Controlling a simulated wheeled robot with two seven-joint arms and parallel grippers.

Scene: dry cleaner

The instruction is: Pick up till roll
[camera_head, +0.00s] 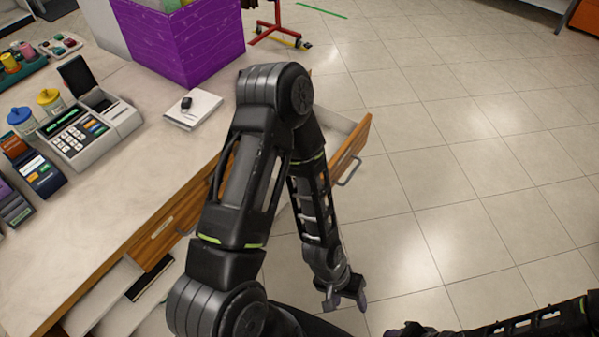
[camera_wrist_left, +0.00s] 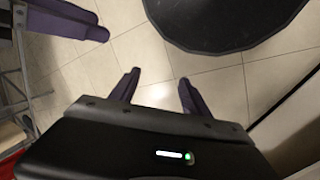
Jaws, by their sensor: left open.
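I cannot make out a till roll in either view. My left gripper (camera_head: 345,297) hangs over the floor tiles, to the right of the counter and below the open drawer in the head view. In the left wrist view its two purple fingers (camera_wrist_left: 158,90) are apart with only bare floor between them. My right gripper (camera_head: 408,330) is only partly in the head view at the bottom edge, and its jaws do not show clearly. My left arm hides part of the counter and the drawer.
The counter (camera_head: 125,205) bears a cash register (camera_head: 85,130), a card terminal (camera_head: 40,172), jars and a white pad (camera_head: 193,108). A purple bin (camera_head: 185,45) stands behind. A wooden drawer (camera_head: 352,147) stands open, as does a lower one (camera_head: 105,297).

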